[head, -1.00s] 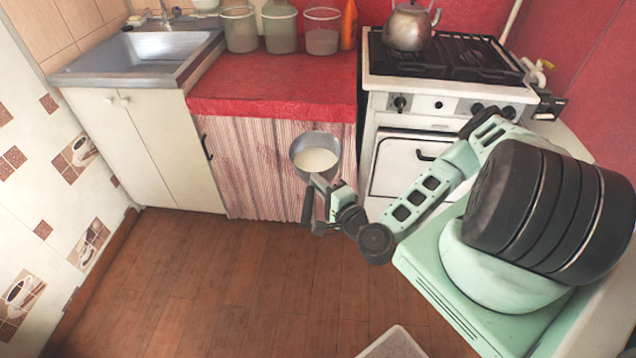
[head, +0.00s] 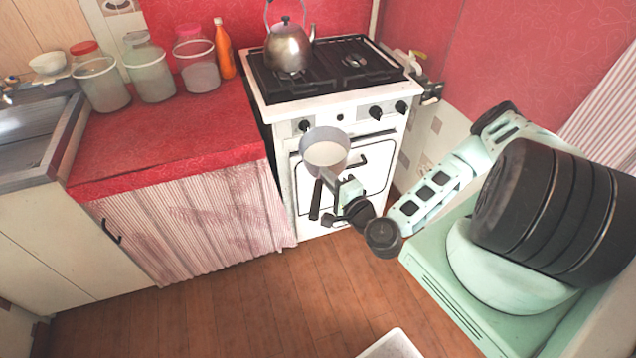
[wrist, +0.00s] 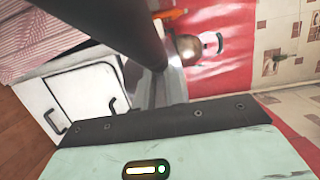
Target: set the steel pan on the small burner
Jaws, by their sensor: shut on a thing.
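The steel pan (head: 325,155) is in the head view, in front of the oven door and below the level of the stove top. It looks about level and has a pale, milky content. My gripper (head: 332,187) is shut on the pan on its near side; the exact grip is hard to see. The stove (head: 330,100) has a black hob with a bare burner (head: 354,62) at the right. A steel kettle (head: 288,48) stands on the left part and hides what is under it. In the wrist view, a dark bar crosses in front of the stove.
A red counter (head: 170,140) adjoins the stove on the left, with several jars and an orange bottle (head: 224,48) at its back. Knobs and an oven handle stick out from the stove front. The red wall is close at the right.

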